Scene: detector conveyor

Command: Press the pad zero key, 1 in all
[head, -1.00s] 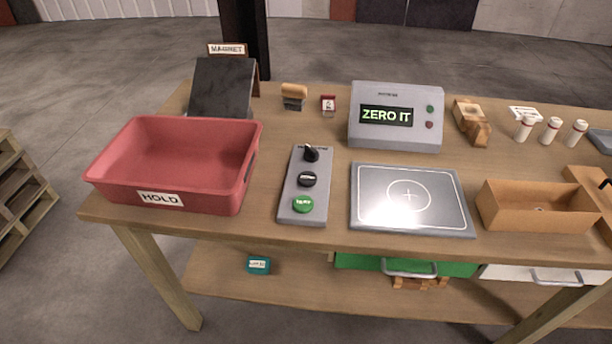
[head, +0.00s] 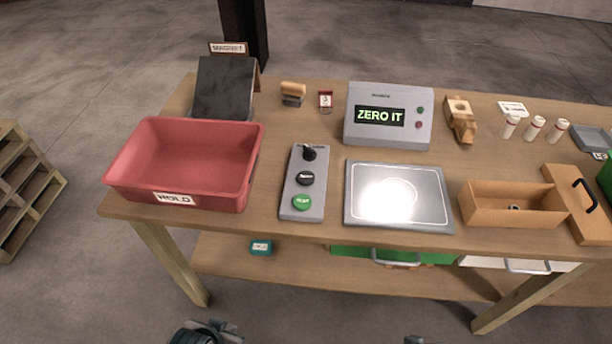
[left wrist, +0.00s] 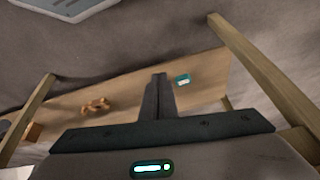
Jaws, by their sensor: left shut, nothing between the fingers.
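A grey display box (head: 389,117) at the back of the bench reads "ZERO IT" and has a small green key (head: 420,110) and a red key (head: 418,125) on its right side. Their labels are too small to read. The grey pad (head: 354,203) lies in front of it with bright glare. A grey control box (head: 291,206) left of the pad carries a black knob, a black button (head: 305,178) and a green button (head: 302,202). My left gripper (head: 207,333) is low at the bottom edge, before the bench, touching none of these. The left wrist view shows its fingers (left wrist: 160,80) shut and empty.
A red HOLD bin (head: 118,186) stands at the left. A wooden tray (head: 487,213) stands right of the pad, with several white tubes (head: 533,128) behind. A teal item (head: 261,247) lies on the lower shelf. A small dark part at the bottom edge may be my right gripper.

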